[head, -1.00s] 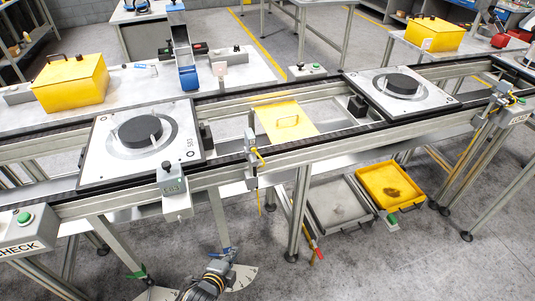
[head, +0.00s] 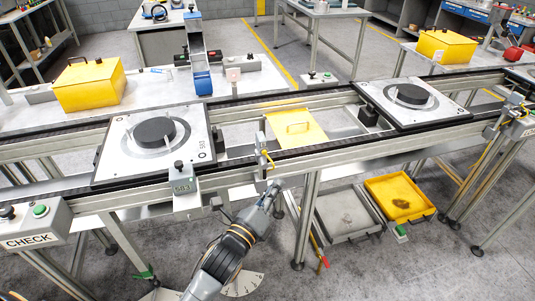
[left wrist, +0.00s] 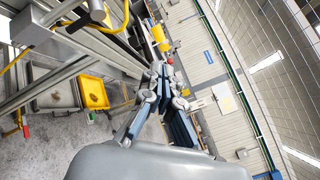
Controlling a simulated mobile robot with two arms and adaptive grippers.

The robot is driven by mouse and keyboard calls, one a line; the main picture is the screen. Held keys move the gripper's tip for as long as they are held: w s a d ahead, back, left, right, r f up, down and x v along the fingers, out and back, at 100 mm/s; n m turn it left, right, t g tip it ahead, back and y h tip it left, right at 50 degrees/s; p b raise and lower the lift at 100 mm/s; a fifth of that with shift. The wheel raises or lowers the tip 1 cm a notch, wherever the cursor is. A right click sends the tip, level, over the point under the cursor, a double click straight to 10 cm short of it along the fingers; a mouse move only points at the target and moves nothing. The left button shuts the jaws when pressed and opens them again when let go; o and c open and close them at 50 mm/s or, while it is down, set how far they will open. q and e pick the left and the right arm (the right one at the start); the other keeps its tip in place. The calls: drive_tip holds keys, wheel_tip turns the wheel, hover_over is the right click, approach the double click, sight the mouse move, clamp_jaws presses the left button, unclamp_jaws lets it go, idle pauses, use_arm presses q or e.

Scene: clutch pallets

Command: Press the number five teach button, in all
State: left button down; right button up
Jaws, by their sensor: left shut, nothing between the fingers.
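I cannot make out a button marked five in any view. My left gripper (head: 272,192) is in front of the conveyor, to the right of that box and close to the small post-mounted device on the rail (head: 264,162). Its fingers also show in the left wrist view (left wrist: 160,75), shut and empty. My right gripper is not in view.
A CHECK box (head: 30,229) with a green button (head: 40,210) stands at the left. A second pallet (head: 445,108) sits on the right of the conveyor. A grey tray (head: 345,215) and a yellow tray (head: 400,198) are low underneath. A white marked fan-shaped plate (head: 246,284) is below.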

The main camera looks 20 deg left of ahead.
sight(264, 152)
use_arm(q)
drive_tip(key=shift+w+a, duration=0.1)
drive_tip(key=w+a, duration=0.1)
drive_tip(key=w, duration=0.1)
drive_tip(key=w+a+b, duration=0.1)
drive_tip(key=w+a, duration=0.2)
drive_tip(key=w, duration=0.2)
drive_tip(key=shift+a+b, duration=0.35)
drive_tip(key=shift+a, duration=0.05)
idle(0.4)
drive_tip(key=shift+w, duration=0.15)
idle(0.8)
drive_tip(key=shift+w+a, duration=0.25)
